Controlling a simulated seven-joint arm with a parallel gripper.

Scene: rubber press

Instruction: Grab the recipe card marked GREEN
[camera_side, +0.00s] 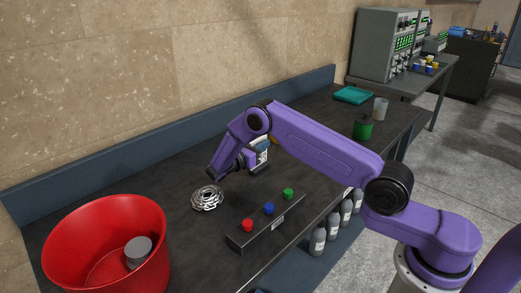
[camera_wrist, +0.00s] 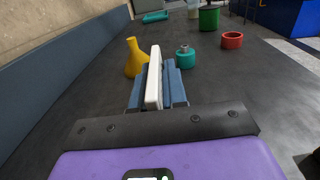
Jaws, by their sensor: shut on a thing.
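My gripper (camera_wrist: 153,88) is shut on a thin white slab, likely a card (camera_wrist: 154,75), which stands upright between the blue fingers in the wrist view. The slab is seen nearly edge-on there, so no marking can be read. In the side view my gripper (camera_side: 260,147) is over the dark bench, and a small white face of the held card (camera_side: 263,158) shows with dark print too small to read. I cannot tell whether it is marked GREEN. No other card can be made out.
A yellow flask (camera_wrist: 135,60) and a teal bottle (camera_wrist: 186,57) stand just beyond the fingers; a red jar (camera_wrist: 232,40) is farther right. A button box (camera_side: 267,222), metal disc (camera_side: 207,197) and red bin (camera_side: 70,230) are on the near bench. Several grey bottles (camera_side: 332,226) stand alongside.

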